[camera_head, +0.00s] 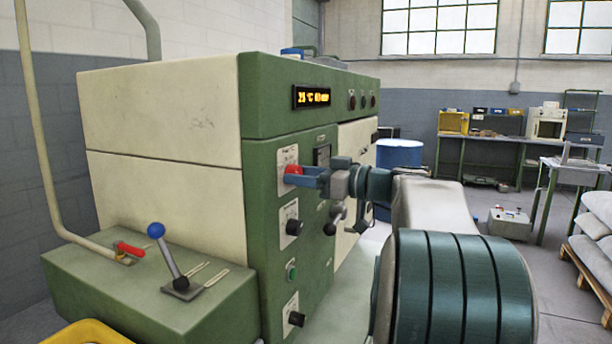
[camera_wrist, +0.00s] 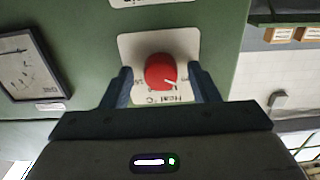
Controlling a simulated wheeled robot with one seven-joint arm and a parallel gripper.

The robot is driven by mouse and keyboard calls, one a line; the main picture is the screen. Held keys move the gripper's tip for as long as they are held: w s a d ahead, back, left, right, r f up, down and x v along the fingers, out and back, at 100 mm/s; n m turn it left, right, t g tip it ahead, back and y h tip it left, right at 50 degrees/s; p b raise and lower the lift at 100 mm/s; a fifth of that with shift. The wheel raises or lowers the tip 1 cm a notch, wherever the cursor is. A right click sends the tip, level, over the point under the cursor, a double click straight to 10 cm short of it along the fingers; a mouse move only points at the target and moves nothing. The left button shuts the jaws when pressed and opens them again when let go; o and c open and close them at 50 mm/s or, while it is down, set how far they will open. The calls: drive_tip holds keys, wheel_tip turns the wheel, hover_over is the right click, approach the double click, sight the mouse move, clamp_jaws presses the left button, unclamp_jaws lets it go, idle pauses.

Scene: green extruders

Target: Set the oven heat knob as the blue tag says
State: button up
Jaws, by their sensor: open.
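The red heat knob (camera_head: 293,170) sits on a white plate on the green front of the machine. In the wrist view the red knob (camera_wrist: 160,71) has a white pointer line toward the lower right, and its plate reads "Heat °C" upside down. My gripper (camera_wrist: 160,80) is open, with one finger on each side of the knob; I cannot tell whether they touch it. In the head view my gripper (camera_head: 292,179) is at the knob and partly covers it. The display (camera_head: 312,97) shows about 25 °C and more text I cannot read surely. I cannot make out a blue tag.
Black knobs (camera_head: 294,227) and (camera_head: 296,319) and a green button (camera_head: 291,271) are below on the panel. A dark lever (camera_head: 336,217) is right of them. A blue-ball lever (camera_head: 165,247) stands at left. A gauge (camera_wrist: 30,65) is left in the wrist view.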

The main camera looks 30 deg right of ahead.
drive_tip(key=c, duration=1)
drive_tip(key=shift+o, duration=0.2)
drive_tip(key=shift+s+r+m, duration=0.1)
drive_tip(key=shift+m, duration=7.8)
